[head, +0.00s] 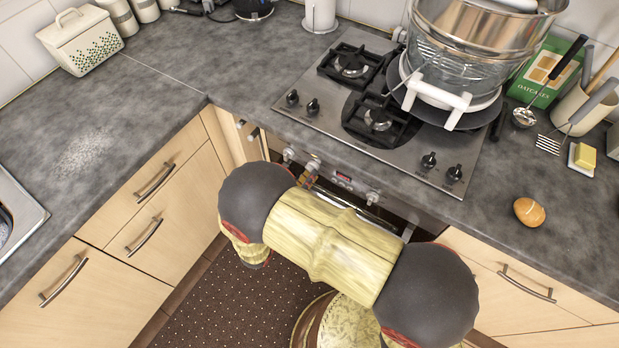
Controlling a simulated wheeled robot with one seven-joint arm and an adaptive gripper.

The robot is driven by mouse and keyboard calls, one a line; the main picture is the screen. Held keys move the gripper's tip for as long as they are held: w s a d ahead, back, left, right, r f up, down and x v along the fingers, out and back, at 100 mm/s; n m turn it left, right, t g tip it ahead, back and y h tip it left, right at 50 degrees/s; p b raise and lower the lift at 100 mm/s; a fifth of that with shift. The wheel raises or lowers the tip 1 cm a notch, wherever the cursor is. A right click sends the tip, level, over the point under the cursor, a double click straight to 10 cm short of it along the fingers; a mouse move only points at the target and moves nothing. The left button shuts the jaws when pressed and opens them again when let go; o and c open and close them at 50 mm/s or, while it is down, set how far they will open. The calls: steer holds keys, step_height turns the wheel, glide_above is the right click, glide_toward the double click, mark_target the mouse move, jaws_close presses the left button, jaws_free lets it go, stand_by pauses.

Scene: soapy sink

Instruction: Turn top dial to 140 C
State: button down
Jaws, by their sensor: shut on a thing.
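The oven's control panel (345,187) runs along the front below the hob, with a small red display (344,177). Pale dials stand out from it: a left dial (288,154), a second dial (313,165) and a right dial (372,197). My gripper (308,177) is small in the head view, at the panel's left part, mostly hidden behind my arm. It appears shut on the second dial. The dial's markings and pointer are too small to read.
The hob (330,110) with black knobs is above the oven. A glass steamer (480,65) stands on its right side. The worktop edge overhangs close above the panel. Wooden drawers (150,190) flank the oven on the left. An orange-brown round item (529,212) lies at right.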

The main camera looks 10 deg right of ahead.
steer(key=shift+f, duration=0.1)
steer(key=c, duration=1.9)
jaws_free()
steer(key=v, duration=1.2)
